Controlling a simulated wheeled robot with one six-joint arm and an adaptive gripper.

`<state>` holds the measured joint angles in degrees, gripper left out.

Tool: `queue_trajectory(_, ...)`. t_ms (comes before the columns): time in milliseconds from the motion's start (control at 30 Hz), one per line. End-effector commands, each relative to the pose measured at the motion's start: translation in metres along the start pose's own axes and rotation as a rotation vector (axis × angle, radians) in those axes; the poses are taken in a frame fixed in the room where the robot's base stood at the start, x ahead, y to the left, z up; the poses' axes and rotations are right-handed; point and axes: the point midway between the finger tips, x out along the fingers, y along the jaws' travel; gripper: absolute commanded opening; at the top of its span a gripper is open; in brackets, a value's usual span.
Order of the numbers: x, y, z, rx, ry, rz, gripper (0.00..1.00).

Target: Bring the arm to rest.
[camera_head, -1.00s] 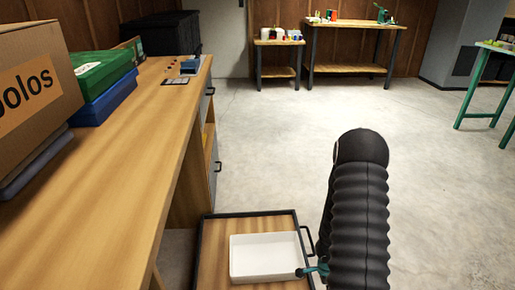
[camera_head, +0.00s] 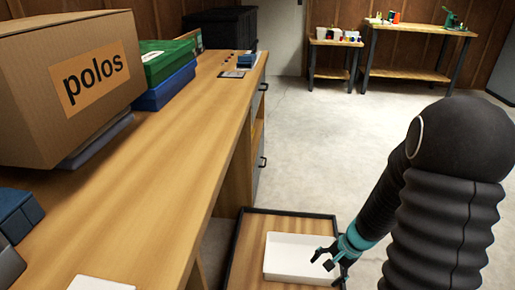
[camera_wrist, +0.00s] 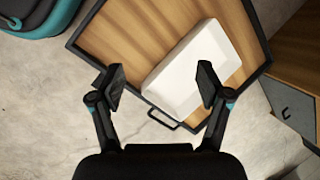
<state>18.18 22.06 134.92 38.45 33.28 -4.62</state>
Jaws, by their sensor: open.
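My arm (camera_head: 445,200) is bent on the right of the head view, its dark ribbed links reaching down and left. My gripper (camera_head: 328,262) is at its lower end, over the right side of a white tray. In the wrist view my gripper (camera_wrist: 161,84) has its two fingers spread wide apart, with nothing between them but the view of the tray and floor beyond. The white tray (camera_wrist: 185,70) looks empty where it shows, and its right part is hidden by the gripper in the head view.
The white tray lies on a low wooden surface with a dark rim (camera_head: 245,240). A long wooden bench (camera_head: 150,190) runs along the left, with a cardboard box marked "polos" (camera_head: 70,85), a green case (camera_head: 165,60) and a blue case (camera_head: 165,88). The concrete floor (camera_head: 330,130) beyond is clear.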

Motion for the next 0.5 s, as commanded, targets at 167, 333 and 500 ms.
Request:
queue_trajectory(167,-0.05,-0.007,0.037,-0.197,0.01,0.046,0.77)
queue_trajectory(333,-0.091,-0.004,0.067,-0.359,0.044,0.107,0.77)
queue_trajectory(500,-0.13,0.003,0.093,-0.503,0.105,0.169,0.77)
